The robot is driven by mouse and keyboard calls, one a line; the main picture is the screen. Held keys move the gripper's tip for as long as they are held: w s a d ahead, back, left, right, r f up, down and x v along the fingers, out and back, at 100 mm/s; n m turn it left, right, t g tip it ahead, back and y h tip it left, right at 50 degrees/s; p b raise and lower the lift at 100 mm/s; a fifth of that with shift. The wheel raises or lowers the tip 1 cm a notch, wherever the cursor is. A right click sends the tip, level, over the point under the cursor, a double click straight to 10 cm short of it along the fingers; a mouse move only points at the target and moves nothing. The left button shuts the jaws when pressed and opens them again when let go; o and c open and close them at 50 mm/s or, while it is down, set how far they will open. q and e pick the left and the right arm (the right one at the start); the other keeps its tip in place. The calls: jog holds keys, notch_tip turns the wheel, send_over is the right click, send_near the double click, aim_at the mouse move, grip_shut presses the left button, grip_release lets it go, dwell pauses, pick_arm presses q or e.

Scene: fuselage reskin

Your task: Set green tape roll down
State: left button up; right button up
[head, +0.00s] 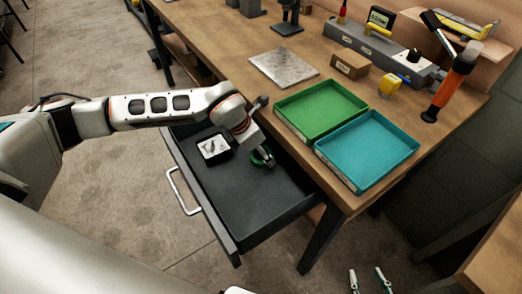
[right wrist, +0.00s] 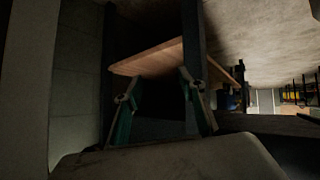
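The green tape roll (head: 258,157) is a small dark-green shape inside the open drawer (head: 240,205), near its table-side edge. My left gripper (head: 264,159) reaches down into the drawer right at the roll and partly hides it. The fingers and the roll overlap and are too small to tell whether they are closed on it. I cannot tell whether the roll touches the drawer floor. My right gripper (head: 369,281) is low at the bottom of the head view, away from the drawer. In the right wrist view its fingers (right wrist: 160,115) are apart with nothing between them.
A small black tray (head: 214,147) with a pale insert is in the drawer, left of the roll. Green (head: 320,108) and teal (head: 367,148) trays stand on the workbench (head: 225,45) above. A metal plate (head: 283,68) lies behind them. The drawer's front half is clear.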

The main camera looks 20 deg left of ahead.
pick_arm(q)
jog(key=shift+o, duration=1.3)
jog(key=shift+r, duration=0.1)
jog(key=shift+a+r, duration=0.1)
jog(key=shift+r, duration=0.25)
jog(key=p+v, duration=0.2)
jog(key=v, duration=0.9)
jog(key=shift+s+r, duration=0.1)
jog(key=shift+r, duration=0.05)
